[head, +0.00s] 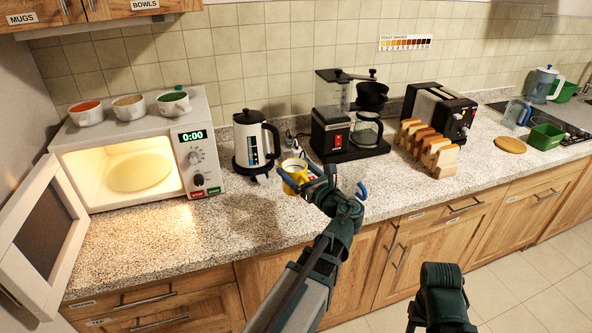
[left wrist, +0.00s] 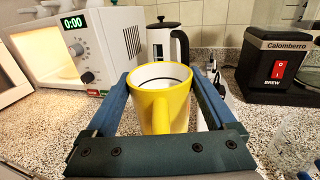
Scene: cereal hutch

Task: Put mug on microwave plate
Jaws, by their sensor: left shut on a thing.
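The yellow mug (head: 290,186) with a white inside is upright between the fingers of my left gripper (head: 297,174), near the middle of the counter. In the left wrist view the mug (left wrist: 166,110) sits between the two blue fingers (left wrist: 162,88), its handle towards the camera. My left gripper is shut on it. I cannot tell whether its base touches the counter. The microwave plate (head: 140,172) is a pale round disc inside the lit microwave (head: 190,122) at the left, and it is empty. The microwave door (head: 40,240) stands wide open. My right gripper's fingers do not show.
A kettle (head: 252,138) stands between microwave and mug. A coffee maker (head: 335,130), a bread rack (head: 430,150) and a toaster (head: 440,112) stand to the right. A clear cup with a blue handle (head: 361,190) is near my left gripper. Counter before the microwave is clear.

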